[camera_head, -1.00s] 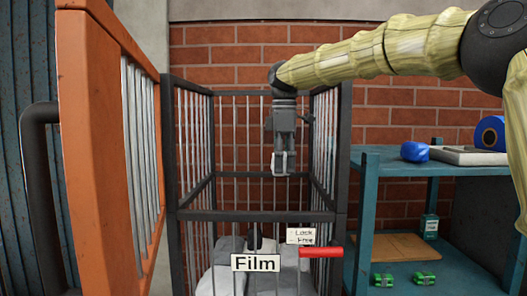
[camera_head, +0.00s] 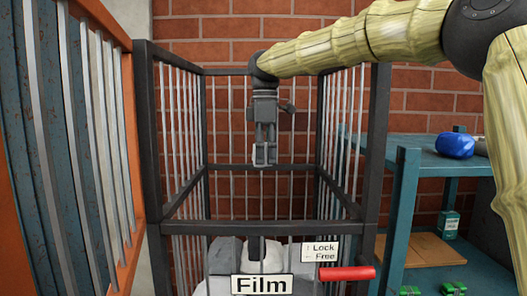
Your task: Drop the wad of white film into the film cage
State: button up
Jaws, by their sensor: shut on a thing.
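The film cage (camera_head: 375,150) is a dark metal frame with upright bars, marked by a white "Film" sign (camera_head: 262,284). Its upper front looks open. Pale film (camera_head: 228,258) lies low inside it, partly hidden by the sign. My gripper (camera_head: 264,157) points straight down and shows in the cage's upper opening, above that pale film and clear of the bars. It is shut on the wad of white film (camera_head: 262,153), which shows only as a small pale patch at the fingertips. Most of the wad is hidden.
An orange barred panel (camera_head: 125,160) stands close on the left. A red handle (camera_head: 347,273) and a "Lock / Free" label (camera_head: 320,251) are at the cage front. On the right, a teal shelf (camera_head: 430,160) holds a blue item (camera_head: 455,145) and small green boxes (camera_head: 453,286).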

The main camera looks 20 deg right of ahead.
jog(key=f, duration=0.1)
jog(key=s+f, duration=0.1)
jog(key=s+d+f, duration=0.1)
jog(key=f, duration=0.1)
jog(key=shift+s, duration=0.1)
jog(key=o, duration=0.6)
jog(key=shift+w+f, duration=0.3)
jog(key=shift+w, duration=0.25)
jog(key=shift+o, duration=0.2)
jog(key=shift+s+r, duration=0.1)
jog(key=shift+r, duration=0.65)
jog(key=r, duration=1.1)
jog(key=shift+s, duration=0.25)
jog(key=shift+f, duration=0.1)
